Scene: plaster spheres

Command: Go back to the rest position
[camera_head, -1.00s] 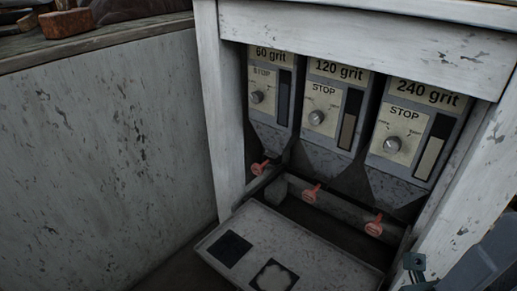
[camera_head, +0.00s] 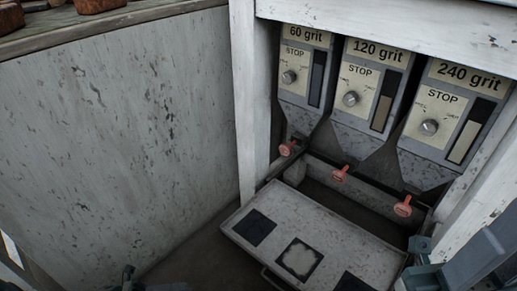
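My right gripper (camera_head: 420,246) is at the lower right, beside the right edge of the tray and below the 240 grit hopper; only a small blue-grey part shows, and I cannot tell whether its fingers are open. A small dark part at the bottom edge, left of the tray, may be the tip of my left gripper (camera_head: 128,276); its state is not visible. The pale tray (camera_head: 345,222) has black squares on it. The middle square (camera_head: 300,258) carries a whitish patch, the left one (camera_head: 254,228) looks bare, and the right one (camera_head: 357,283) is cut off.
Three hoppers, labelled 60 grit (camera_head: 306,72), 120 grit (camera_head: 368,98) and 240 grit (camera_head: 450,120), hang in a white frame (camera_head: 247,110). Red levers (camera_head: 340,173) sit below them. A bench (camera_head: 120,85) with brownish blocks (camera_head: 100,4) stands at the left.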

